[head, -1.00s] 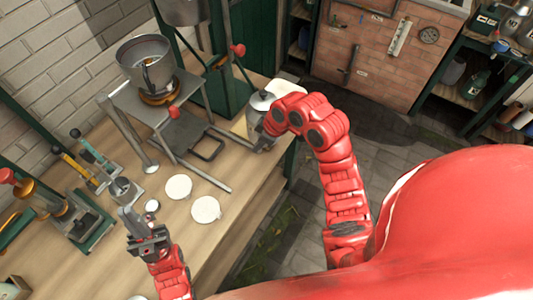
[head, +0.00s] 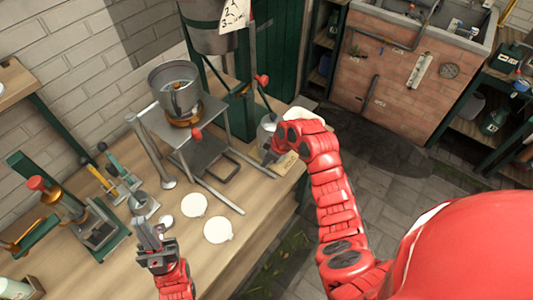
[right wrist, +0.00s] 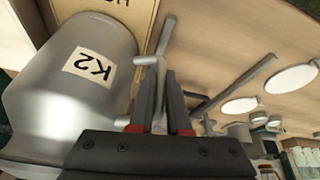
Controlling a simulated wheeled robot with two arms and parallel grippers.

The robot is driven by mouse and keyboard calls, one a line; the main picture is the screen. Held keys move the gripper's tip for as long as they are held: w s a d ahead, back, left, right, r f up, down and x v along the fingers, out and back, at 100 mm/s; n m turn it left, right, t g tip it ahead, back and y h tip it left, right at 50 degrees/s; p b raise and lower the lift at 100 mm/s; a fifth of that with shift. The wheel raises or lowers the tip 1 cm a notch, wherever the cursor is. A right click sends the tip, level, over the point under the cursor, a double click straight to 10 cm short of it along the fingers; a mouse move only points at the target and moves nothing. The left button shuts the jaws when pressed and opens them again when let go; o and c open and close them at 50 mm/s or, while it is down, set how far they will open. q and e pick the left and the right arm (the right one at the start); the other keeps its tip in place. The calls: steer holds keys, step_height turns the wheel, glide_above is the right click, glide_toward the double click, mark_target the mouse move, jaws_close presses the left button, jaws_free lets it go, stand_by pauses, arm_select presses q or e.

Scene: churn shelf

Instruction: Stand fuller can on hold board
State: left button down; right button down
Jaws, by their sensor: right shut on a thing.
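A grey metal can marked K2 (right wrist: 70,85) fills the left of the right wrist view. In the head view the can (head: 267,132) is partly hidden by my right arm at the bench's right end. My right gripper (head: 270,157) is shut on its thin handle, which shows between the fingers (right wrist: 163,95). A pale lettered board (head: 287,163) lies beside the gripper; its edge shows in the wrist view (right wrist: 115,10). I cannot tell whether the can touches it. My left gripper (head: 150,232) looks open and empty above the front of the bench.
A metal stand (head: 185,128) with a pot (head: 178,92) is left of the can. Two white discs (head: 193,205) lie on the bench (head: 240,255). Presses and levers (head: 85,225) stand at the left. A green post (head: 242,120) rises behind. Open floor lies right of the bench.

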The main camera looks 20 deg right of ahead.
steer(key=c, duration=0.9)
jaws_free()
steer(key=shift+r, duration=0.1)
steer(key=shift+d+r+b, duration=0.1)
steer(key=shift+r+b, duration=0.2)
steer(key=shift+r, duration=0.05)
steer(key=v, duration=1.1)
steer(key=shift+s+r+b, duration=0.1)
steer(key=shift+s+b, duration=0.05)
steer(key=shift+b, duration=0.2)
